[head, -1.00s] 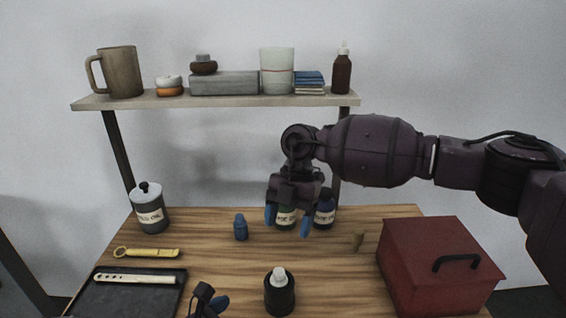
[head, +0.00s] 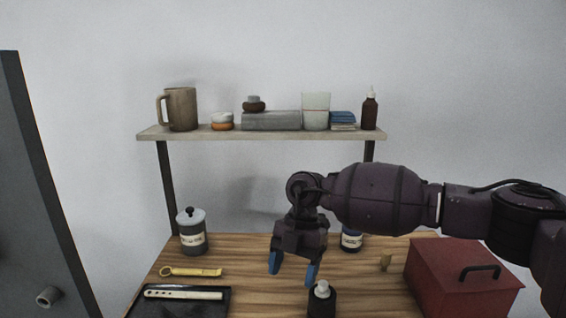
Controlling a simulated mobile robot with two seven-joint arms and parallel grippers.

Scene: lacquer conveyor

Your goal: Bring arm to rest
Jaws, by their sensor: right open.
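My right arm comes in from the right, and its gripper (head: 293,277) hangs over the wooden table (head: 232,258) with blue fingertips apart and nothing seen between them. The gripper covers part of the table behind it, where the small blue bottle and the green-labelled jar stood in view before. My left gripper is not in the picture.
A red box (head: 461,276) stands at right below my arm. A dark bottle with a pale cap (head: 322,303) is in front. A labelled canister (head: 191,232), yellow tool (head: 190,272) and black tray (head: 219,311) are at left. A loaded shelf (head: 257,134) is behind.

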